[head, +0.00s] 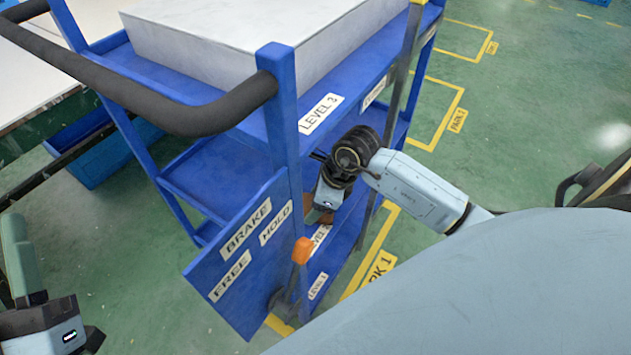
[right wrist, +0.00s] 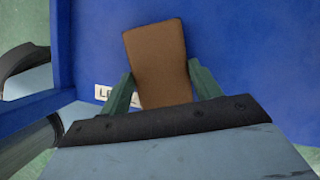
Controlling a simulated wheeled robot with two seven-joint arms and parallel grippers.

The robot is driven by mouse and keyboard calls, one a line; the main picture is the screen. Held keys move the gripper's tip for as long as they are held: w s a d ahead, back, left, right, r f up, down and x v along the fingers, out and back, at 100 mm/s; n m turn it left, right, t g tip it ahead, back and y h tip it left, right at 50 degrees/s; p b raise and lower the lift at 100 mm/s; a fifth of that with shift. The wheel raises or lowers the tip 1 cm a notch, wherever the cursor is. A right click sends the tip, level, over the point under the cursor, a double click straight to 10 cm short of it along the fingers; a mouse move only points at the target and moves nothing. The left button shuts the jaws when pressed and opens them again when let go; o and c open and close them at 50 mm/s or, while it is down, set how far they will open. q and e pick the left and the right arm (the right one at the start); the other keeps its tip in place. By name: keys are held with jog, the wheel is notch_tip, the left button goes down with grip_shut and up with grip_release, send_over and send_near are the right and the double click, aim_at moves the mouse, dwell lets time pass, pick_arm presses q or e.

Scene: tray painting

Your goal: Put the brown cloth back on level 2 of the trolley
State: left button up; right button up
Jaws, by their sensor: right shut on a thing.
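The brown cloth (right wrist: 155,62) is a small brown rectangle between the two green fingers of my right gripper (right wrist: 158,85) in the right wrist view. My right gripper is shut on it, over a blue shelf (right wrist: 240,45). In the head view my right gripper (head: 322,212) reaches into the side of the blue trolley (head: 283,125), between the level 3 shelf and the level 2 label (head: 319,238). Only a bit of brown shows there.
A large white box (head: 215,45) stands on the trolley's level 3 shelf. A black handle (head: 150,95) and a brake panel (head: 240,255) are at the near end. A trolley post (head: 400,90) stands beyond my right wrist. Green floor lies to the right.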

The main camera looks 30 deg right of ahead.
jog(key=shift+f, duration=0.15)
jog(key=o, duration=1)
